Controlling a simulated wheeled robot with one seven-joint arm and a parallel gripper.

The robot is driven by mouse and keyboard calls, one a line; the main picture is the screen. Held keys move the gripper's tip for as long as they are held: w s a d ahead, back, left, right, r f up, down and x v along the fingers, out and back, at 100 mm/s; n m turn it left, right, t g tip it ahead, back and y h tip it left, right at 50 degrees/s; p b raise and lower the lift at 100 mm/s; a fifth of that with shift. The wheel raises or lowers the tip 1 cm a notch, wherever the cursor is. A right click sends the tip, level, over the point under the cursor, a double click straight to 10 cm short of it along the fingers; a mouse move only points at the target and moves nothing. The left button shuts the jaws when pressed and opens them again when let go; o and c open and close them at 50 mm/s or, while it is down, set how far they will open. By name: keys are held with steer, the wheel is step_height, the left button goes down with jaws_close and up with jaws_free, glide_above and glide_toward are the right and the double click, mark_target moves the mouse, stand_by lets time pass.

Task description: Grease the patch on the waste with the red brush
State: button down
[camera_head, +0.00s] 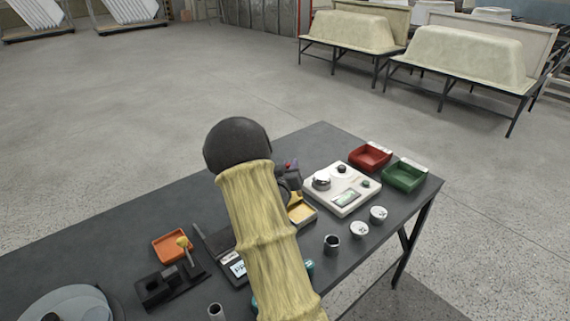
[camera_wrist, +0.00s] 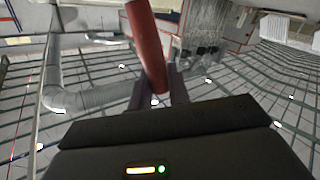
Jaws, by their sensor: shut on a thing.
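My gripper (camera_wrist: 158,92) is shut on the red brush (camera_wrist: 148,45), whose thick red handle rises between the fingers in the wrist view. The brush's bristles cannot be made out. In the head view my gripper is mostly hidden behind my arm's dark joint and cream sleeve, above the table's middle. I cannot tell for sure which thing is the waste. A grey round piece (camera_head: 70,303) lies at the table's lower left, cut by the picture's edge. No greased patch can be made out.
Tub shells (camera_head: 465,50) stand far back.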

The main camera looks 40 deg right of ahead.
steer(key=shift+f, duration=0.1)
steer(key=shift+f+b, duration=1.7)
steer(key=shift+f, duration=1.15)
steer(key=shift+s+f+b, duration=0.15)
steer(key=shift+f+b, duration=0.55)
steer(key=shift+f, duration=0.1)
stand_by(1.2)
steer(key=shift+r+p, duration=2.05)
steer(key=shift+r, duration=1.65)
steer(key=shift+f, duration=0.1)
